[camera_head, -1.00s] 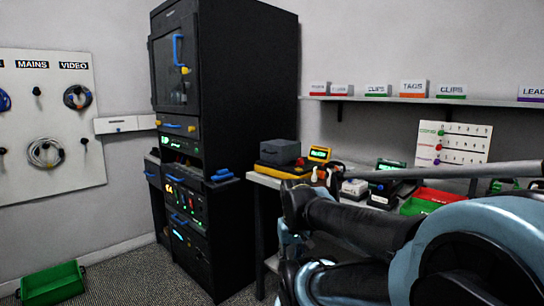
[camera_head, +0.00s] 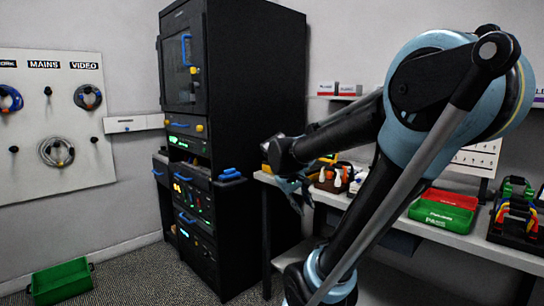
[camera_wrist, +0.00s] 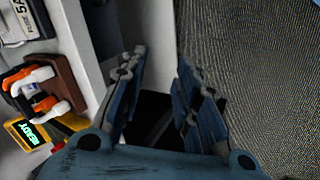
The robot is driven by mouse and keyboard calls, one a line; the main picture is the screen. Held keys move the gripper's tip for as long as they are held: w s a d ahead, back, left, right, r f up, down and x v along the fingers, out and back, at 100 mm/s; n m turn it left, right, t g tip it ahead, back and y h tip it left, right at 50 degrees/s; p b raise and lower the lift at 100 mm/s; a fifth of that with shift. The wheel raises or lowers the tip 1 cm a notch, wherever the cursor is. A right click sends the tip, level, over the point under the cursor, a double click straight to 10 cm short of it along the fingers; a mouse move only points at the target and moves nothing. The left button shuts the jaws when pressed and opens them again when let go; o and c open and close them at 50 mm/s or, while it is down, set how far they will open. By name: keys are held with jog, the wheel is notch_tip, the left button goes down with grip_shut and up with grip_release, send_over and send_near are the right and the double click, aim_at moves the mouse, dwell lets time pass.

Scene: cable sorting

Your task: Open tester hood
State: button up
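The tester is a yellow unit that stands on the bench beside the black rack. In the head view only a yellow edge (camera_head: 265,168) of it shows, and my arm hides its grey hood. In the wrist view a yellow unit with a green READY display (camera_wrist: 30,133) is at the lower left. My gripper (camera_wrist: 160,66) is open and empty, with its fingers apart over the dark gap by the bench edge and the carpet. In the head view my gripper (camera_head: 298,192) hangs at the bench's left front corner. I cannot tell whether the hood is open or shut.
The tall black rack (camera_head: 255,120) stands close to the left of my gripper. The bench (camera_head: 470,242) holds a red tray (camera_head: 450,197), a green tray (camera_head: 440,217) and a connector stand (camera_head: 515,225). A green bin (camera_head: 62,284) sits on the floor at left.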

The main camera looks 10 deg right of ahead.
jog(key=w+a+r+n+t+h, duration=0.1)
jog(key=w+a+r+t+h, duration=0.2)
jog(key=w+a, duration=0.5)
jog(key=w+a+r+n+t+h, duration=0.15)
jog(key=w+a+r, duration=0.35)
jog(key=w, duration=0.8)
jog(key=w+a+r+n+t+h, duration=0.25)
jog(key=w+a+r, duration=0.25)
jog(key=w, duration=0.5)
jog(key=x, duration=1.7)
jog(key=shift+d+m+g+h, duration=0.25)
jog(key=shift+m+g+h, duration=0.05)
jog(key=shift+m, duration=0.1)
jog(key=shift+s, duration=0.1)
grip_shut()
